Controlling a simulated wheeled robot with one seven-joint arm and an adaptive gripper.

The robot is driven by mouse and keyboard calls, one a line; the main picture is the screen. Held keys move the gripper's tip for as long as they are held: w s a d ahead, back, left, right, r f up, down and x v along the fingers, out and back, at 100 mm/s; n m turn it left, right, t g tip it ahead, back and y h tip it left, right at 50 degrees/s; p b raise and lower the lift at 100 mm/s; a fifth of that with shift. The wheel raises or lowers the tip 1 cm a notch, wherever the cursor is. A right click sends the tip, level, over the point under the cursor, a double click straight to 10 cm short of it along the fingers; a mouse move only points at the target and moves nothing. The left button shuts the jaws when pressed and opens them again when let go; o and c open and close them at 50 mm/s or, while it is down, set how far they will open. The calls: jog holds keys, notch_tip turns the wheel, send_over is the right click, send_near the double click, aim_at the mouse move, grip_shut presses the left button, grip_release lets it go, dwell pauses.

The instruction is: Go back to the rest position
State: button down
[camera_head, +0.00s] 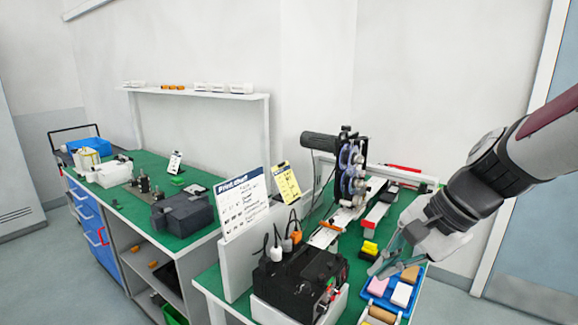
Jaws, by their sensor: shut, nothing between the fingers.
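My gripper (378,268) comes in from the right on my arm. Its fingers point down and to the left, over the right part of the near green-topped bench (207,282). They look shut, with nothing held between them. The fingertips are close to the back left of a blue tray (413,296). I cannot tell whether they touch it. The tray holds several small blocks, among them a pink one (378,286) and a tan one (410,274).
A black box (295,280) with cables stands left of my gripper. A machine with blue wheels (350,170) stands farther back. A white sign (242,202) and a yellow sign (287,184) stand upright. Another bench (140,200) runs along the left.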

jog(key=s+d+r+n+t+h, duration=0.1)
jog(key=s+r+n+h, duration=0.1)
jog(key=s+n, duration=0.3)
jog(key=s+d+r+n+t+h, duration=0.1)
jog(key=s+r+n+h, duration=0.2)
jog(key=s+n, duration=0.3)
jog(key=s, duration=0.3)
jog(key=shift+s+d, duration=0.3)
jog(key=shift+d, duration=0.05)
jog(key=shift+a+r, duration=0.1)
dwell(0.3)
